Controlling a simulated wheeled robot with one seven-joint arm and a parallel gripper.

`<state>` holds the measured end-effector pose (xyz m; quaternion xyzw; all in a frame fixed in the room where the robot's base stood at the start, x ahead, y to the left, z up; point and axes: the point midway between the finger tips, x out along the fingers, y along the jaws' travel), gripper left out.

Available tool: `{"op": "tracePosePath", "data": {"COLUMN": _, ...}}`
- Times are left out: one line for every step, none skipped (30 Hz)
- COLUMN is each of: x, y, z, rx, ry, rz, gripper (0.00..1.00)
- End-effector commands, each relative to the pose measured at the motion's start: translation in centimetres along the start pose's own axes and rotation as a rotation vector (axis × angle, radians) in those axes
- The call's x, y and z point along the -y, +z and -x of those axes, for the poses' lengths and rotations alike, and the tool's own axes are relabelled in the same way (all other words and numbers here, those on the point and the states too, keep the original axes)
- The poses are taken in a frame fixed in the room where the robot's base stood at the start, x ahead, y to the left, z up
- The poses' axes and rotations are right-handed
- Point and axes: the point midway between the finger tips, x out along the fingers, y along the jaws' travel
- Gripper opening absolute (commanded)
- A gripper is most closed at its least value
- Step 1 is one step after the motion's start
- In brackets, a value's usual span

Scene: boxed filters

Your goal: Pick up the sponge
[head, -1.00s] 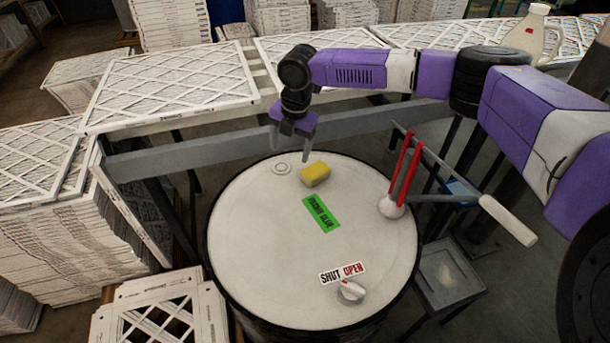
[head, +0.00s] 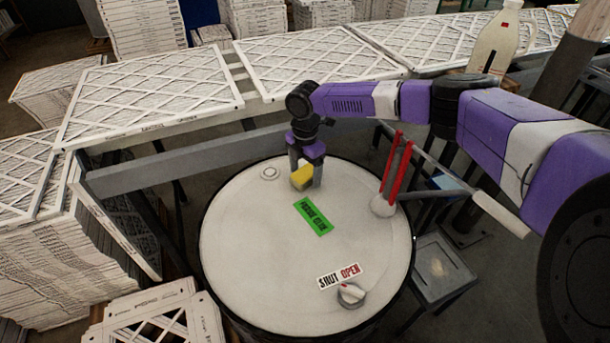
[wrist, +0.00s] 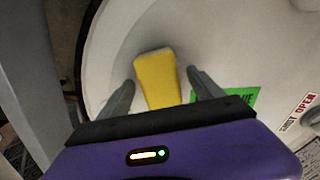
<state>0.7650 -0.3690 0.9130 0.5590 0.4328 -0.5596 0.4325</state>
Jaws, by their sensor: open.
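The yellow sponge (head: 301,178) lies on the white round drum lid (head: 235,240), near its far edge. My gripper (head: 306,178) is lowered over it, pointing down, with one finger on each side of the sponge. In the wrist view the sponge (wrist: 158,80) lies between the two grey fingers of my gripper (wrist: 160,92). The fingers are open, with a gap visible on both sides. The sponge's near end is hidden behind the gripper body in the wrist view.
On the lid are a green label (head: 313,216), a SHUT/OPEN sign (head: 339,276), a knob (head: 351,294) and a red-barred handle (head: 397,172) to the right of the gripper. A grey rail (head: 150,175) and boxed filters (head: 150,95) stand behind the drum.

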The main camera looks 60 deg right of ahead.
Motion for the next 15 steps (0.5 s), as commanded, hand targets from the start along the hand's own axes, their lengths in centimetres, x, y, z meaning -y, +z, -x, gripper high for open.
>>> {"op": "tracePosePath", "data": {"x": -0.02, "y": 0.02, "z": -0.16, "rx": 0.000, "ry": 0.001, "rz": 0.000, "gripper": 0.75}}
{"op": "tracePosePath", "data": {"x": -0.02, "y": 0.02, "z": -0.23, "rx": 0.000, "ry": 0.001, "rz": 0.000, "gripper": 0.75}}
{"op": "tracePosePath", "data": {"x": -0.03, "y": 0.02, "z": -0.27, "rx": 0.001, "ry": 0.001, "rz": 0.001, "gripper": 0.75}}
{"op": "tracePosePath", "data": {"x": -0.03, "y": 0.03, "z": -0.27, "rx": 0.001, "ry": 0.001, "rz": 0.001, "gripper": 0.75}}
{"op": "tracePosePath", "data": {"x": -0.03, "y": 0.02, "z": -0.27, "rx": 0.001, "ry": 0.001, "rz": 0.001, "gripper": 0.75}}
{"op": "tracePosePath", "data": {"x": -0.02, "y": 0.02, "z": -0.27, "rx": 0.001, "ry": 0.001, "rz": 0.001, "gripper": 0.75}}
{"op": "tracePosePath", "data": {"x": -0.02, "y": 0.02, "z": -0.27, "rx": 0.000, "ry": 0.001, "rz": 0.001, "gripper": 0.75}}
{"op": "tracePosePath", "data": {"x": -0.02, "y": 0.02, "z": -0.27, "rx": 0.000, "ry": 0.001, "rz": 0.001, "gripper": 0.73}}
{"op": "tracePosePath", "data": {"x": -0.02, "y": 0.01, "z": -0.26, "rx": 0.000, "ry": 0.001, "rz": 0.001, "gripper": 0.66}}
{"op": "tracePosePath", "data": {"x": -0.02, "y": 0.01, "z": -0.26, "rx": 0.000, "ry": 0.001, "rz": 0.001, "gripper": 0.60}}
{"op": "tracePosePath", "data": {"x": -0.02, "y": 0.01, "z": -0.26, "rx": 0.000, "ry": 0.001, "rz": 0.001, "gripper": 0.54}}
{"op": "tracePosePath", "data": {"x": -0.02, "y": 0.01, "z": -0.26, "rx": 0.000, "ry": 0.001, "rz": 0.001, "gripper": 0.46}}
{"op": "tracePosePath", "data": {"x": -0.02, "y": 0.01, "z": -0.25, "rx": 0.000, "ry": 0.001, "rz": 0.001, "gripper": 0.40}}
{"op": "tracePosePath", "data": {"x": -0.02, "y": 0.01, "z": -0.25, "rx": 0.000, "ry": 0.001, "rz": 0.001, "gripper": 0.34}}
{"op": "tracePosePath", "data": {"x": -0.01, "y": 0.01, "z": -0.25, "rx": 0.000, "ry": 0.001, "rz": 0.001, "gripper": 0.26}}
